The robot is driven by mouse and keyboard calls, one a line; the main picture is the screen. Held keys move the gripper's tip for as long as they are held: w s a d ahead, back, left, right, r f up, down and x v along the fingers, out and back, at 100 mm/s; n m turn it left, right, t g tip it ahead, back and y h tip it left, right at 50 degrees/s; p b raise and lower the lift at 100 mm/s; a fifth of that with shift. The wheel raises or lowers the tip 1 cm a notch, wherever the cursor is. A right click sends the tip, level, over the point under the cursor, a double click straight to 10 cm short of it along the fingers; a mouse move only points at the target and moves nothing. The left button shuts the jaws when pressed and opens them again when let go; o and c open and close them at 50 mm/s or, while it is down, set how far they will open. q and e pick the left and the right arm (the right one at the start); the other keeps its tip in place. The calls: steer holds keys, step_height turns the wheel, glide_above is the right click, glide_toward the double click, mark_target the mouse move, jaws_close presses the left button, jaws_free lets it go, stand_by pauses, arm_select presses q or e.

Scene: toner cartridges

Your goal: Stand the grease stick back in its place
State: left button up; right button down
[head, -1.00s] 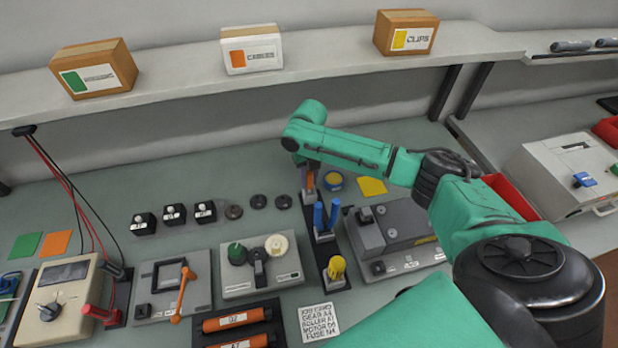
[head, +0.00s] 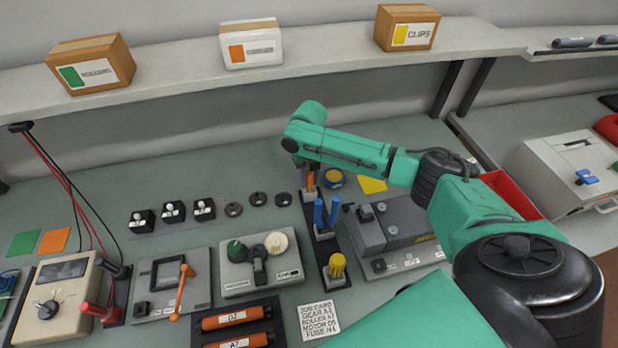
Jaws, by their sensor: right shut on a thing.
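The grease stick seems to be the small orange piece (head: 310,181) at the back of the dark tool strip. My right gripper (head: 308,174) points down over it from the arm that comes in from the right, and is shut on it. The fingers and the wrist hide most of the piece. It appears upright at the back holder (head: 309,196); I cannot tell whether it is fully seated. My left gripper is not in view.
On the same dark strip (head: 326,252), blue-handled pliers (head: 326,214) and a yellow knobbed tool (head: 337,265) stand in front of the gripper. A grey machine (head: 400,232) is close on the right.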

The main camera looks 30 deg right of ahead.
steer(key=shift+f, duration=0.1)
steer(key=c, duration=0.6)
jaws_free()
step_height(320, 180, up, 12)
steer(key=shift+r+b, duration=0.1)
steer(key=shift+b, duration=1)
